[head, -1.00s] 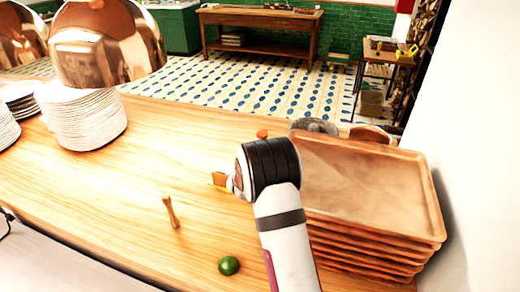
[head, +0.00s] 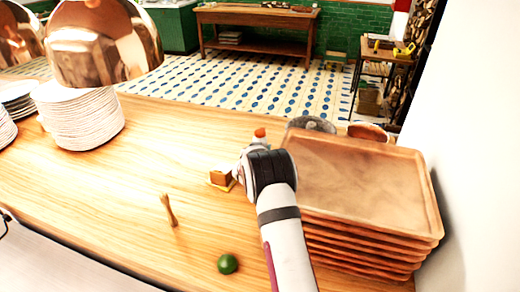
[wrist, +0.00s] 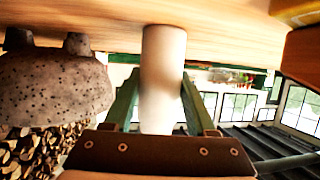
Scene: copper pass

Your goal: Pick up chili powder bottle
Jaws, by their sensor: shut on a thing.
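The chili powder bottle seems to be the pale cylinder with an orange cap (head: 260,132), just beyond my arm's end in the head view. Its smooth pale body (wrist: 162,65) stands between my fingers in the wrist view, where the picture is upside down. My gripper (wrist: 160,85) is shut on it, with one green finger on each side. The cap is not clear in the wrist view. In the head view my own wrist hides the fingers and most of the bottle.
A tall stack of wooden trays (head: 425,205) stands right of my arm. A dark stone mortar (wrist: 50,90) is close beside the bottle. The counter's left middle is clear.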

